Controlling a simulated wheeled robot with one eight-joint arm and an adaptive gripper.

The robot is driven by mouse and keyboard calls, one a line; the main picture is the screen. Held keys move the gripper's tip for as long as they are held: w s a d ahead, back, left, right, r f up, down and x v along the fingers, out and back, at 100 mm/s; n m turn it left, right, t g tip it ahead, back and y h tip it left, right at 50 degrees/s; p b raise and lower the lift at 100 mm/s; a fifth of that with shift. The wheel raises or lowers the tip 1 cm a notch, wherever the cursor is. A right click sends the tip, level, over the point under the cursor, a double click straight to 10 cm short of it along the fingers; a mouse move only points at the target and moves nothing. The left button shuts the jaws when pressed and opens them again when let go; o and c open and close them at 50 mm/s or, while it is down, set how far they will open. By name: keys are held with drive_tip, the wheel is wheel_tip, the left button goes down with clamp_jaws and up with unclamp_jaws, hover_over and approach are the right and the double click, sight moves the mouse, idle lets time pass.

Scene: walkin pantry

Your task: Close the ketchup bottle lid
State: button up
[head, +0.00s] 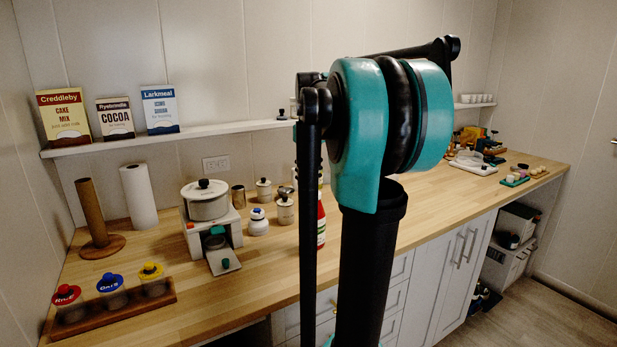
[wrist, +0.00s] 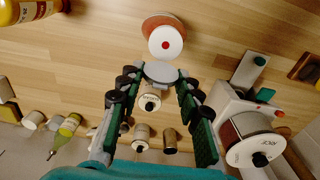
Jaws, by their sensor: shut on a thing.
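The ketchup bottle (head: 321,232) stands on the wooden counter in the head view, red with a white label and partly hidden behind my arm. In the wrist view I look down on the bottle (wrist: 168,19); its white cap top (wrist: 165,36) has a red dot in the middle. A pale grey disc, which looks like the open lid (wrist: 160,72), lies beside the cap on my side. My gripper (wrist: 158,77) is shut on this lid, with a fingertip at each side. My arm hides most of the gripper in the head view.
A white stove-like stand (head: 209,233) with a pot (head: 206,200) and several small canisters (head: 285,210) stand left of the bottle. A shelf (head: 190,134) runs along the wall behind. A rack of jars (head: 135,309) sits front left. Bare counter lies in front.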

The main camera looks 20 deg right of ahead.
sight(310, 186)
drive_tip(key=t, duration=0.1)
drive_tip(key=s+t, duration=0.1)
drive_tip(key=t, duration=0.1)
drive_tip(key=shift+s+d+y, duration=0.15)
drive_tip(key=shift+s+y, duration=0.1)
drive_tip(key=shift+y, duration=0.15)
drive_tip(key=t, duration=0.1)
drive_tip(key=s+t, duration=0.1)
drive_tip(key=t, duration=0.2)
drive_tip(key=shift+s+d+f+t+y, duration=0.15)
drive_tip(key=shift+s+f+t+y, duration=0.1)
drive_tip(key=shift+t+y, duration=0.15)
drive_tip(key=t, duration=0.2)
drive_tip(key=s+t, duration=0.1)
drive_tip(key=shift+d+f+y, duration=0.1)
drive_tip(key=shift+f+y, duration=0.2)
drive_tip(key=shift+f, duration=0.05)
drive_tip(key=shift+s+f+t+y, duration=0.15)
drive_tip(key=shift+f+t+y, duration=0.1)
drive_tip(key=shift+t, duration=0.7)
drive_tip(key=shift+s+f+t+y, duration=0.15)
drive_tip(key=shift+f+t, duration=0.1)
drive_tip(key=shift+t, duration=0.7)
drive_tip(key=o, duration=1.1)
